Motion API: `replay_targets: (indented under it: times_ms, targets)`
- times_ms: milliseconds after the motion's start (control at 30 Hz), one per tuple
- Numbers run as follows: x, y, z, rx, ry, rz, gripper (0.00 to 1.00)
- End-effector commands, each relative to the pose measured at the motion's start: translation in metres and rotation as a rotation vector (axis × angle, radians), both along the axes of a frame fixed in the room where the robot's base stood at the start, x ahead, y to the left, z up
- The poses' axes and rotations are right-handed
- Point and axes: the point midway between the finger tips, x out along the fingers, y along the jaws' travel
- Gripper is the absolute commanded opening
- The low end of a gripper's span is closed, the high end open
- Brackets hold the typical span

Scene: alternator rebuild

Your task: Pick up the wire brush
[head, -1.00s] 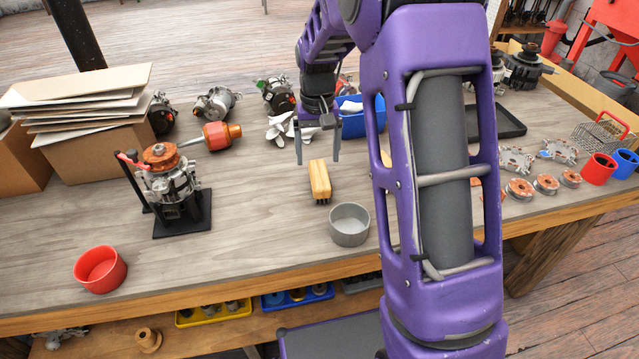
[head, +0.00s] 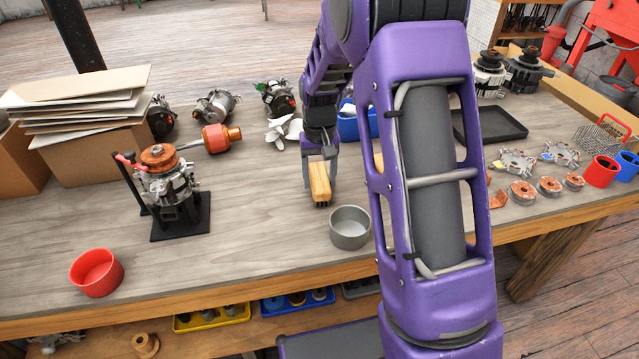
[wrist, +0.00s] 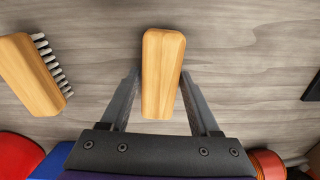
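A wooden-backed brush (head: 320,182) with dark bristles at its near end lies on the workbench behind the grey bowl. My gripper (head: 319,170) is lowered over it with one finger on each side. In the wrist view the brush's wooden block (wrist: 162,60) stands between the two fingers (wrist: 160,80). The fingers are apart, and a narrow gap shows beside the block; contact at the tips is not clear. A second wooden brush with pale bristles (wrist: 32,75) lies to the left in the wrist view. In the head view, my arm mostly hides a wooden piece (head: 378,161).
A grey bowl (head: 350,228) stands just in front of the brush. A blue bin (head: 348,122) and white gloves (head: 280,131) lie behind. An alternator on a black stand (head: 180,222) and a red bowl (head: 97,272) are left. The bench between is clear.

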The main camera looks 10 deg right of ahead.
Motion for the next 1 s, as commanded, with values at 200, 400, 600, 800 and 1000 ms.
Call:
replay_targets:
  times_ms: [200,400,600,800,1000]
  targets:
    - [0.000,0.000,0.000,0.000,0.000,0.000,0.21]
    - [0.000,0.000,0.001,0.000,-0.001,0.000,0.00]
    - [0.000,0.000,0.002,0.000,-0.001,0.000,0.00]
    - [0.001,0.000,0.028,0.000,-0.005,0.000,0.00]
    - [0.001,0.000,0.069,0.000,-0.005,0.000,0.00]
